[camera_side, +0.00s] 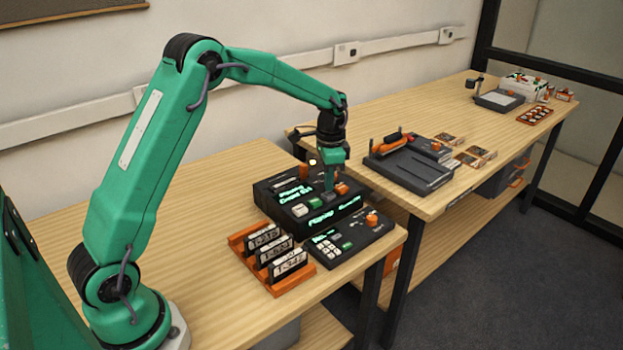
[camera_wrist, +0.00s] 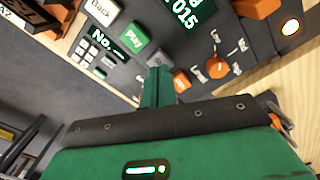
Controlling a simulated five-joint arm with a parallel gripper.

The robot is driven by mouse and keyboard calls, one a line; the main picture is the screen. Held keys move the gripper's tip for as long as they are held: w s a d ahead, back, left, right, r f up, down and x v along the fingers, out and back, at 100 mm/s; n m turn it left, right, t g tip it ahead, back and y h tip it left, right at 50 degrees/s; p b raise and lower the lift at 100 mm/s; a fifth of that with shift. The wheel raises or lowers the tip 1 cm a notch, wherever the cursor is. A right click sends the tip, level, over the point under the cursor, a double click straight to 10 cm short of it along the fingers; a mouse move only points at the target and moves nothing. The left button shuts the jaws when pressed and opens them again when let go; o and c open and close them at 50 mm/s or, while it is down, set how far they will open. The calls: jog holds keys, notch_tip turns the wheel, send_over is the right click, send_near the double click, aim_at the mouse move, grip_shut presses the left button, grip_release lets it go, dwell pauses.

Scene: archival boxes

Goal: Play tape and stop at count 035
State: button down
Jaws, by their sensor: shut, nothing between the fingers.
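The black tape deck (camera_side: 268,198) stands on the near table with lit green displays. In the wrist view its counter display (camera_wrist: 186,17) reads 015. The green Play button (camera_wrist: 133,38) and the white Back button (camera_wrist: 102,10) lie to the left of my gripper (camera_wrist: 157,70). My gripper (camera_side: 329,188) is shut and points down at the deck's button row. Its tips are at a grey button (camera_wrist: 155,61), whose label I cannot read. I cannot tell whether they touch or press it. An orange button (camera_wrist: 181,80) is just right of the fingers.
A smaller black keypad unit (camera_side: 350,243) with an orange knob stands in front of the deck. An orange rack (camera_side: 287,287) of labelled tapes is at its left. Another black device (camera_side: 412,172) stands on the far table. The near table's left part is clear.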

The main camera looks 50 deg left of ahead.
jog(key=shift+f, duration=0.8)
dwell(5.9)
jog(key=shift+f, duration=0.2)
jog(key=shift+r, duration=0.15)
notch_tip(320, 180, up, 8)
dwell(0.9)
